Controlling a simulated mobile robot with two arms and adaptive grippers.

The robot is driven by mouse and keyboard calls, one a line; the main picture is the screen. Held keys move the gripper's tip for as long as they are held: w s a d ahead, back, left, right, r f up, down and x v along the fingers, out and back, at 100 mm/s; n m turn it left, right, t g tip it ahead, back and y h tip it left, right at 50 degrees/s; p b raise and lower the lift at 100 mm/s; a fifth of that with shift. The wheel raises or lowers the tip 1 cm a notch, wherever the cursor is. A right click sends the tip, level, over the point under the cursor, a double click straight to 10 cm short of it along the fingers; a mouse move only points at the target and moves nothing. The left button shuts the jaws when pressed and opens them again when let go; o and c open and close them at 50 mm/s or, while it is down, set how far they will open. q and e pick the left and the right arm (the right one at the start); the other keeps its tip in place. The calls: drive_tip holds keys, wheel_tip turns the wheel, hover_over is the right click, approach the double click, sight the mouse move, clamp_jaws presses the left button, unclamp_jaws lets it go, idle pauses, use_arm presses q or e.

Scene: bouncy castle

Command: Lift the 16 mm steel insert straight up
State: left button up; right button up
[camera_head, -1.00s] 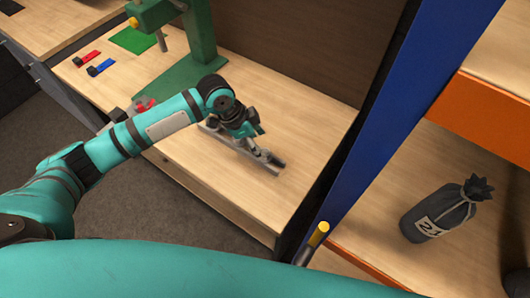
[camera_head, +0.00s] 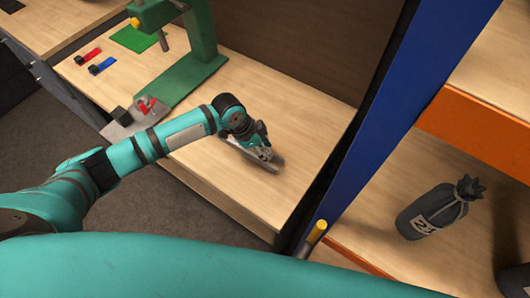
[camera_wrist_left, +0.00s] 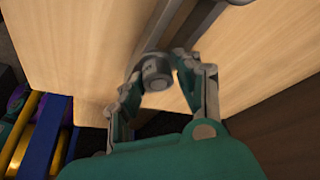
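The steel insert (camera_wrist_left: 156,73) is a short grey cylinder with a round end, in the left wrist view. It is at a long grey metal bar (camera_wrist_left: 166,32) on the wooden bench; how it sits there is hidden. My left gripper (camera_wrist_left: 157,74) has its fingers on either side of the insert. They look spread, with small gaps to it. In the head view my left gripper (camera_head: 262,152) is over the bar (camera_head: 272,165), and the insert is too small to make out. My right gripper is not in view.
A green press (camera_head: 190,75) stands on the bench (camera_head: 310,120) with a grey base plate (camera_head: 128,122) beside it. Red and blue tools (camera_head: 102,66) lie further back. A blue post (camera_head: 400,105) and a shelf with a dark bag (camera_head: 435,212) are at the right. The bench right of the bar is clear.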

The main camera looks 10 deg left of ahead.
sight(268, 153)
use_arm(q)
drive_tip(key=shift+s, duration=0.1)
clamp_jaws()
drive_tip(key=shift+r, duration=0.3)
drive_tip(key=r+b, duration=0.1)
drive_tip(key=r, duration=0.1)
drive_tip(key=shift+s+r+b, duration=0.3)
drive_tip(key=shift+s+b, duration=0.05)
drive_tip(key=shift+s, duration=0.05)
drive_tip(key=s+r+b, duration=0.1)
drive_tip(key=s+b, duration=0.1)
drive_tip(key=s, duration=1.3)
drive_tip(key=shift+d+r+b, duration=0.35)
drive_tip(key=shift+r+b, duration=0.05)
